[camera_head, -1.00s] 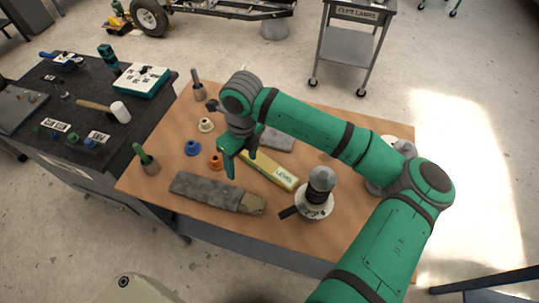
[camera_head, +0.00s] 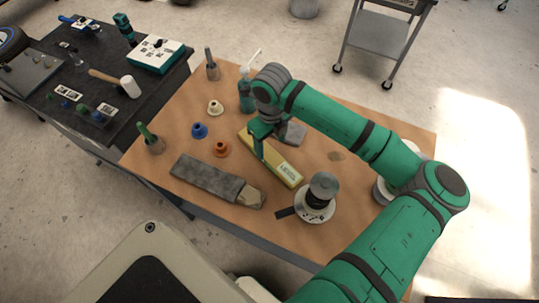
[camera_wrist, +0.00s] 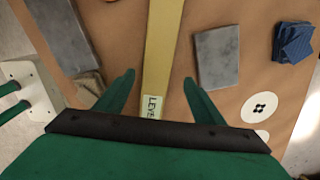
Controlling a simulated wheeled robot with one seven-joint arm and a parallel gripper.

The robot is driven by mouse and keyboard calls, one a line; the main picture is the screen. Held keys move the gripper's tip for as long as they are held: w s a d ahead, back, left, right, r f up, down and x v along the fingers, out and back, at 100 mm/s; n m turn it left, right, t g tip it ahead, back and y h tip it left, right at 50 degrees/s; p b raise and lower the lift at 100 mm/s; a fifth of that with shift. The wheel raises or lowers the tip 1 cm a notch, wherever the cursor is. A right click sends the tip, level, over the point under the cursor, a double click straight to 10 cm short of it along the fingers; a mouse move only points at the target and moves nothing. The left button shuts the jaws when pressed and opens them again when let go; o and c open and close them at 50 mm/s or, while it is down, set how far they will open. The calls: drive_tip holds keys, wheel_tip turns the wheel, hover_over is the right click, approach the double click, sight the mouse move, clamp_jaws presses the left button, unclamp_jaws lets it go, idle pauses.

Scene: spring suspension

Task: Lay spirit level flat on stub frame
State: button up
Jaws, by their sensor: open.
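The spirit level is a long yellow bar (camera_head: 281,170) with a pale label, lying on the brown workbench top. In the wrist view the level (camera_wrist: 161,50) runs up the middle, with its label near the palm. My gripper (camera_head: 261,142) is over the level near its middle to far part. In the wrist view my gripper (camera_wrist: 160,82) is open, with one finger on each side of the level, and neither finger visibly touches it. How high the fingertips are above the bench is hard to tell. The stub frame is not clearly identifiable in these views.
A grey block with a wooden end (camera_head: 208,180) lies left of the level; a grey slab (camera_head: 292,133) lies right. A cylinder on a round white base (camera_head: 318,195) stands at the near end. Blue (camera_head: 199,130), orange (camera_head: 221,149) and cream (camera_head: 215,108) bushings stand to the left.

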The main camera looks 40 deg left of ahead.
sight(269, 154)
drive_tip(key=shift+s+a+f, duration=0.1)
drive_tip(key=shift+s+f, duration=0.05)
drive_tip(key=shift+f, duration=1.15)
drive_tip(key=shift+s+f, duration=0.1)
drive_tip(key=shift+f, duration=1.15)
drive_tip(key=c, duration=1.5)
drive_tip(key=shift+r, duration=0.15)
wheel_tip(269, 154, up, 18)
drive_tip(key=shift+f, duration=0.1)
